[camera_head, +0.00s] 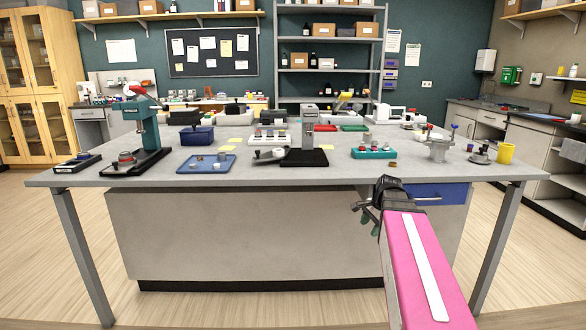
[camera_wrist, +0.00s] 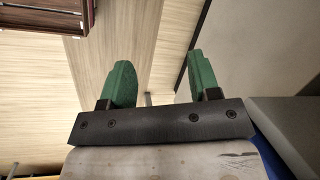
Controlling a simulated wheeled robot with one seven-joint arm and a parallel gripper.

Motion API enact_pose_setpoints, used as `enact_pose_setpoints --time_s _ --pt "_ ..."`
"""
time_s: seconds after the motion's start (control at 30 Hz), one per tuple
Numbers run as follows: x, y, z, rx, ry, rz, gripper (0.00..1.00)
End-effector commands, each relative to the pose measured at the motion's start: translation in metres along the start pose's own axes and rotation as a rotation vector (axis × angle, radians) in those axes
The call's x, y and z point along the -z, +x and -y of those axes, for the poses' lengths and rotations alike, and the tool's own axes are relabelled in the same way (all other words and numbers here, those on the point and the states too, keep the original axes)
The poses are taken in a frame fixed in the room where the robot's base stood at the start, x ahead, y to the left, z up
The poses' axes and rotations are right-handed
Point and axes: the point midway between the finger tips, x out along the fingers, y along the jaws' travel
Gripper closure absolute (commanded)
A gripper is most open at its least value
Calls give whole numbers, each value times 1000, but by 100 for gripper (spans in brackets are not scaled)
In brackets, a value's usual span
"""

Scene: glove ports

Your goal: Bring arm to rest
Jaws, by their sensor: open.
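My pink arm reaches up from the bottom right in the head view. My gripper (camera_head: 365,214) is in front of the bench's near side, below the top's front edge and left of the blue drawer (camera_head: 438,194). In the wrist view my gripper (camera_wrist: 158,85) shows two green fingers spread wide with nothing between them. Wooden floor shows beyond the fingers. The grey bench panel (camera_wrist: 243,60) is close at the right of that view.
The grey bench (camera_head: 340,178) carries a teal press (camera_head: 148,128), a blue tray (camera_head: 206,163), a teal rack (camera_head: 373,152) and a yellow cup (camera_head: 506,153). A dark reddish slatted thing (camera_wrist: 40,12) is at the wrist view's top left. Floor left of my arm is clear.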

Motion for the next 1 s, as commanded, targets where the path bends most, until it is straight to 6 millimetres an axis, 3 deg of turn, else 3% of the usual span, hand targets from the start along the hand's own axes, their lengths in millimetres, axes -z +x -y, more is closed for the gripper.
enact_pose_setpoints --time_s 0.03,0.2,0.5,0.7,1.0 --pt "-13 20 -10 -23 -81 -3 44" --pt "-43 74 -34 -93 -371 -20 44" --pt "-92 150 -85 -219 -876 -12 44" --pt "-109 174 -105 -266 -1077 2 44" --pt "-109 175 -106 -268 -1082 2 44"
